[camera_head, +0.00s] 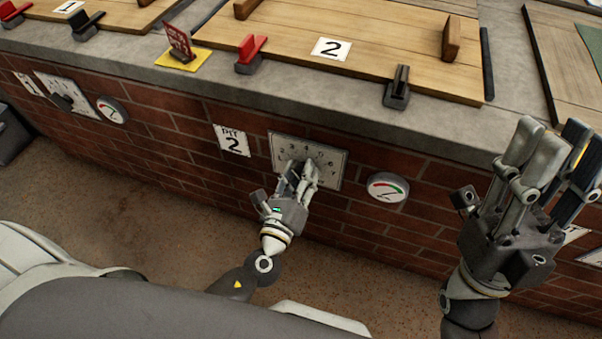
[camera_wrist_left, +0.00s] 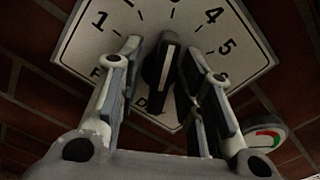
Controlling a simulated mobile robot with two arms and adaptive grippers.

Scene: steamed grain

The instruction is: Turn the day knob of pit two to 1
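The pit two dial plate (camera_head: 333,158) is on the brick wall, right of the PIT 2 sign (camera_head: 231,140). It fills the upper part of the left wrist view (camera_wrist_left: 85,45), with 1, 4 and 5 readable. The dark day knob (camera_wrist_left: 162,75) has a white line pointing roughly up, between the 1 and the 4. My left gripper (camera_head: 305,167) is at the dial, hiding the knob in the head view. Its fingers (camera_wrist_left: 160,45) stand either side of the knob, with a gap visible; contact is unclear. My right gripper (camera_head: 549,135) is raised at the right, fingers apart and empty.
A round gauge (camera_head: 388,187) is on the wall just right of the dial. Above is a concrete ledge (camera_head: 300,98) with wooden lids (camera_head: 390,40) and a black clamp (camera_head: 398,88). Another dial (camera_head: 66,95) and gauge (camera_head: 112,109) are farther left. Bare floor (camera_head: 110,190) lies in front.

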